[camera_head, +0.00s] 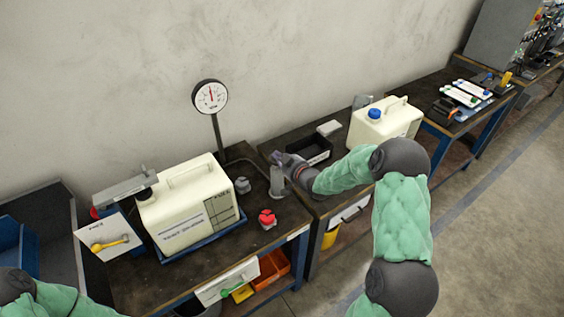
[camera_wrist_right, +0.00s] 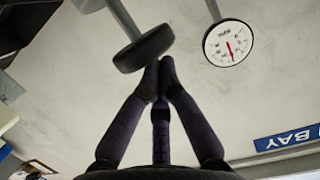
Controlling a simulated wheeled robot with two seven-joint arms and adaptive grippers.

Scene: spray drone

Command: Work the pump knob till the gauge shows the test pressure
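The round white gauge (camera_head: 211,96) stands on a post behind the bench; its red needle points roughly straight up, and the numbers are too small to read. It also shows upside down in the right wrist view (camera_wrist_right: 228,43). The pump is a grey cylinder (camera_head: 277,182) on the bench. Its black knob (camera_wrist_right: 143,50) sits on a thin rod in the wrist view. My right gripper (camera_wrist_right: 160,68) has its fingertips together, overlapping the knob's edge in the picture; contact is unclear. It also shows beside the pump in the head view (camera_head: 282,160). My left gripper is out of view.
A cream tank (camera_head: 187,205) stands in a blue tray left of the pump. A red knob (camera_head: 267,218) and a small grey part (camera_head: 242,185) lie near it. A black bin (camera_head: 310,150) and a blue-capped canister (camera_head: 385,122) stand to the right.

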